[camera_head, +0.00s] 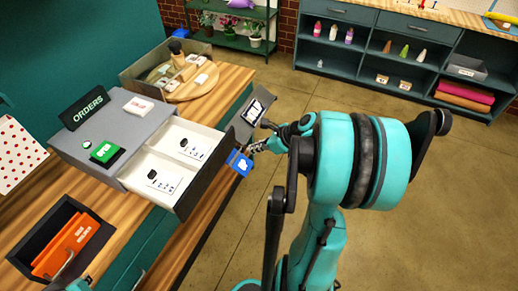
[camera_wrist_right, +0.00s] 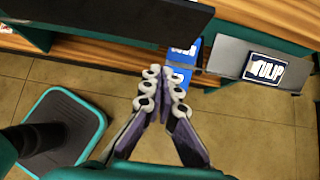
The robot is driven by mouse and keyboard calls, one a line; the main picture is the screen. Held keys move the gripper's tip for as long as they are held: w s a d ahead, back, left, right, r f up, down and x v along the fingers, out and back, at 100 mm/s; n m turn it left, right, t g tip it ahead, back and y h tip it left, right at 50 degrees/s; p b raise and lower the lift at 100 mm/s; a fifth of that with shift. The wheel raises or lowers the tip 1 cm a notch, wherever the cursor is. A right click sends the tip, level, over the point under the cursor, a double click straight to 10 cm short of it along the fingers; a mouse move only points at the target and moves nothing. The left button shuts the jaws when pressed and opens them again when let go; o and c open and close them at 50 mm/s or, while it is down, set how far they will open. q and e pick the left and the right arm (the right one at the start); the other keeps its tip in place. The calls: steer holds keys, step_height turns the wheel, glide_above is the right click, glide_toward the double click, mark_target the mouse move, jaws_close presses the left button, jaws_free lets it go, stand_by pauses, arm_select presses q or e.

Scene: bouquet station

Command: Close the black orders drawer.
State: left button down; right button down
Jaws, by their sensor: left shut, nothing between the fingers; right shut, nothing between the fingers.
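The orders drawer (camera_head: 206,182) is pulled out of a grey cabinet (camera_head: 75,148) that carries a black ORDERS sign (camera_head: 84,107). Its dark front panel faces right, and its white inside holds printed cards. In the right wrist view the panel (camera_wrist_right: 100,20) crosses the upper left. My right gripper (camera_head: 252,148) is shut and empty, just off the outer side of the drawer front near its far end; its fingertips (camera_wrist_right: 161,76) show below the panel in the wrist view. I cannot tell whether they touch it. My left gripper (camera_head: 66,264) is shut near the lower left, partly out of frame.
A blue card (camera_head: 239,162) and a TULIP sign (camera_head: 256,108) hang at the counter edge beside my right gripper. A black tray (camera_head: 38,238) with orange cards stands near my left gripper. A wooden crate (camera_head: 137,84) stands behind the cabinet. The floor to the right is open.

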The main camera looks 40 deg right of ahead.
mark_target(229, 150)
steer(key=w+f, duration=0.1)
steer(key=w, duration=0.1)
steer(key=w+a+f+b, duration=0.1)
steer(key=w, duration=0.1)
steer(key=w+a+f, duration=0.1)
steer(key=w, duration=0.1)
steer(key=shift+a+f+b, duration=0.25)
steer(key=shift+f+b, duration=0.05)
steer(key=shift+f, duration=0.05)
steer(key=shift+w+a, duration=0.15)
steer(key=shift+w, duration=0.35)
steer(key=w+a, duration=0.3)
steer(key=w, duration=0.4)
steer(key=w+a+b, duration=0.1)
steer(key=w+a, duration=0.2)
steer(key=w, duration=0.4)
steer(key=w+a, duration=0.3)
steer(key=w, duration=0.5)
steer(key=shift+a+r, duration=0.1)
steer(key=shift+w+a+r, duration=0.1)
steer(key=shift+w+r, duration=0.05)
steer(key=shift+w, duration=0.2)
